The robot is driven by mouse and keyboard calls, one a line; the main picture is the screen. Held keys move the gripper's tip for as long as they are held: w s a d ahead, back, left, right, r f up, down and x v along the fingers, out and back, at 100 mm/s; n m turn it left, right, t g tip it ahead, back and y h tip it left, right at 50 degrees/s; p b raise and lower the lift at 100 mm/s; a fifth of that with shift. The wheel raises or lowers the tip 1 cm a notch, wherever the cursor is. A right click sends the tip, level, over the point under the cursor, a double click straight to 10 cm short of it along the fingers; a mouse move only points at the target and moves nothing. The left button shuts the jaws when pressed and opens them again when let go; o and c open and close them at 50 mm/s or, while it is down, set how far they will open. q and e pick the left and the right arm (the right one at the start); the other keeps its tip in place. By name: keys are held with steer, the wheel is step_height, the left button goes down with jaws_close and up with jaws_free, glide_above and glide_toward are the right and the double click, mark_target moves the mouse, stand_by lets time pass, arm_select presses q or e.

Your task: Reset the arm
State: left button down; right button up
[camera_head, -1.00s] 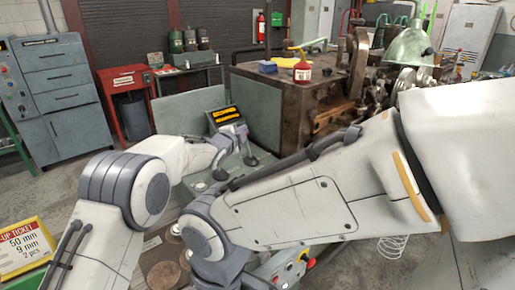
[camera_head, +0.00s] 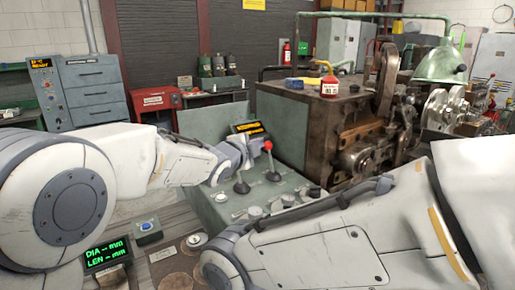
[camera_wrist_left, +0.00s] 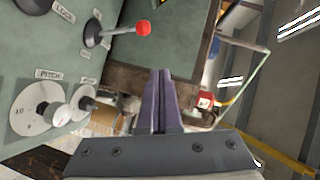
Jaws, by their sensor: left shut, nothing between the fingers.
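My left gripper (camera_head: 246,147) reaches over the green control panel (camera_head: 208,212), close to the panel's levers in the head view. In the left wrist view its purple fingers (camera_wrist_left: 163,100) are shut with nothing between them. A red-knobbed lever (camera_head: 268,147) stands on the panel beside it; its red knob (camera_wrist_left: 143,28) is apart from the fingers in the wrist view. A dark lever (camera_head: 241,184) stands to its left. A dial (camera_wrist_left: 40,107) near a "PITCH" label shows in the wrist view. My right arm crosses the lower right; its gripper is not seen.
The coiling machine (camera_head: 345,125) stands behind and right of the panel, with a red-and-white container (camera_head: 329,88) on top. A small yellow-lettered display (camera_head: 251,128) is behind my left gripper. A green-lettered readout (camera_head: 106,252) and a blue button box (camera_head: 148,228) are at lower left.

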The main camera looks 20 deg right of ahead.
arm_select(q)
steer(key=shift+s+a, duration=0.1)
stand_by(0.4)
steer(key=s+a+f+n+g+y, duration=0.3)
steer(key=s+a, duration=0.6)
steer(key=s, duration=0.4)
steer(key=s+a+f+n+g+y+p, duration=0.1)
steer(key=s+a+f+n+g+y, duration=0.2)
steer(key=s+a+f+n, duration=0.4)
steer(key=s+a+f+n+g+y+p, duration=0.1)
steer(key=s+a+f+n+g+y, duration=0.2)
steer(key=s+a, duration=0.7)
steer(key=s+f+n+g, duration=0.2)
steer(key=s+f+n, duration=0.1)
steer(key=s, duration=0.5)
steer(key=shift+s+a+g+y, duration=0.3)
steer(key=shift+y, duration=0.1)
